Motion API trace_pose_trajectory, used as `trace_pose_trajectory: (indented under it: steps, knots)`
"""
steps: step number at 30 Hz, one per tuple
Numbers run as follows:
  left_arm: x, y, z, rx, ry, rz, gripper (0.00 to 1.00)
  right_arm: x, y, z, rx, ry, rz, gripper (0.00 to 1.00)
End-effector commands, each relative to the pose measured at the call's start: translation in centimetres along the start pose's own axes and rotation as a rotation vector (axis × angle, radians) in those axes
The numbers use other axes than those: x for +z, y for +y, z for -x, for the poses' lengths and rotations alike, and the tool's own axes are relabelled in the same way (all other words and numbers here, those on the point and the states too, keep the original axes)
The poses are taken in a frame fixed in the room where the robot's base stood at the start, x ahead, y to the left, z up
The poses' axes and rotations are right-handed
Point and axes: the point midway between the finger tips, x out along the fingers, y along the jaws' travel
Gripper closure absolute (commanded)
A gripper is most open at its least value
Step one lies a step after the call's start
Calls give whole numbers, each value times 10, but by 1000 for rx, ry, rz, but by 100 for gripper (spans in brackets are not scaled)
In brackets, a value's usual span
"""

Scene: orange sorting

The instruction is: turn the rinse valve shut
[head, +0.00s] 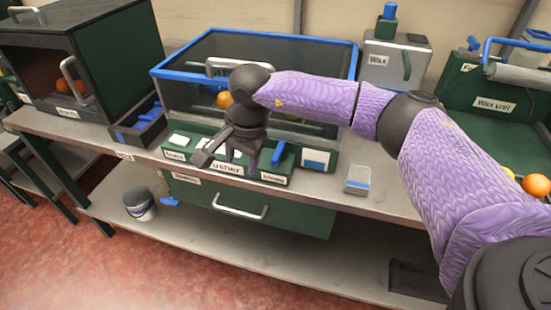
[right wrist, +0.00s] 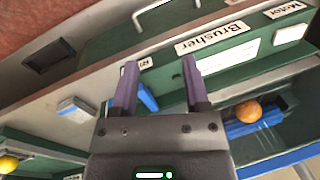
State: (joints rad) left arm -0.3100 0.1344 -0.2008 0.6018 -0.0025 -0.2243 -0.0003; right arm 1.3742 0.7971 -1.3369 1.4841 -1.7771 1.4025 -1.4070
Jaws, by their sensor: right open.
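The blue valve lever (head: 278,153) stands on the green front of the brusher (head: 310,135), tilted slightly, above a small white label. My right gripper (head: 242,162) is open and empty in front of the brusher's panel, to the left of the lever and apart from it in the head view. In the right wrist view, the lever (right wrist: 147,97) shows in the gap between the two purple fingers (right wrist: 160,66), closer to the left finger. The small label by it is partly hidden by that finger. My left gripper is not in view.
An orange (right wrist: 249,111) lies inside the brusher. A grey and blue box (head: 357,180) sits on the bench right of the lever. A drawer handle (head: 240,208) is below the panel. A wax machine (head: 395,60) stands behind my right arm.

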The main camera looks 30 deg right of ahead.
Motion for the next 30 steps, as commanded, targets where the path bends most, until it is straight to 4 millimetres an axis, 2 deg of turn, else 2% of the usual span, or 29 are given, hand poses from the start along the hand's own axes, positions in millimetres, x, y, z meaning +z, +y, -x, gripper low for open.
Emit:
trace_pose_trajectory:
  steps: [1,3,6,8,15,18,22,29,30]
  knots:
    - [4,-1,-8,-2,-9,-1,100,-26,8,14,42,149,99,41]
    - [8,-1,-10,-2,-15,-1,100,-50,18,35,104,298,192,41]
    - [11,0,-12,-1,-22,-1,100,-66,24,46,147,385,240,41]
    - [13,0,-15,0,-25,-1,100,-70,26,39,154,393,243,41]
    - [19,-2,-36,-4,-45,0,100,-91,32,-17,154,387,242,41]
    - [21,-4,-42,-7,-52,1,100,-98,33,-32,152,386,241,41]
    - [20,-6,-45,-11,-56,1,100,-103,34,-41,150,387,241,41]
    - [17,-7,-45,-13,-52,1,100,-103,33,-41,148,387,240,41]
    - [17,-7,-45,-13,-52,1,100,-103,33,-40,148,387,240,45]
